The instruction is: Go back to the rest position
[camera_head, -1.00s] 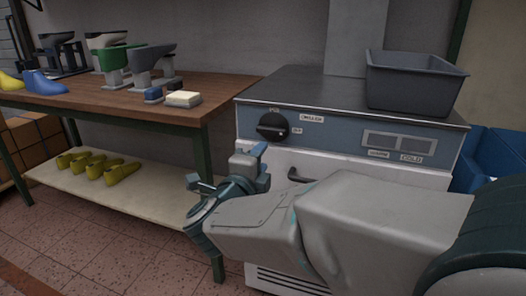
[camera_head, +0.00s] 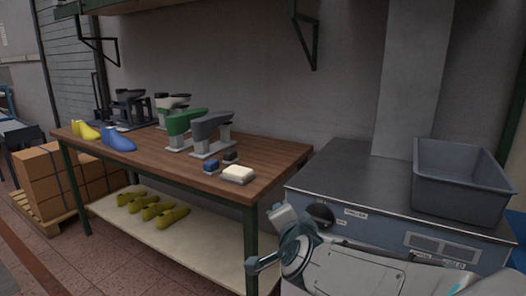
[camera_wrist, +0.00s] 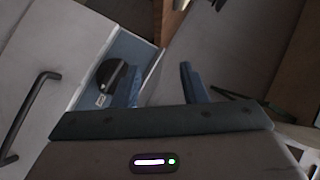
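My gripper (camera_wrist: 160,88) shows in the wrist view with its two blue fingers apart and nothing between them. In the head view my arm reaches in from the lower right, and my gripper (camera_head: 262,240) hangs in front of the grey machine (camera_head: 345,180), near its black dial (camera_head: 319,214). The dial also shows in the wrist view (camera_wrist: 110,78), just behind the left finger. Part of the machine's front is hidden by my arm. The fingertips are small in the head view.
A wooden workbench (camera_head: 265,165) stands left of the machine, bearing shoe-last stands, a blue last (camera_head: 118,139), a yellow last (camera_head: 86,131) and a pale block (camera_head: 238,174). Several yellow-green lasts (camera_head: 155,208) lie on its lower shelf. A grey bin (camera_head: 460,185) sits on the machine.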

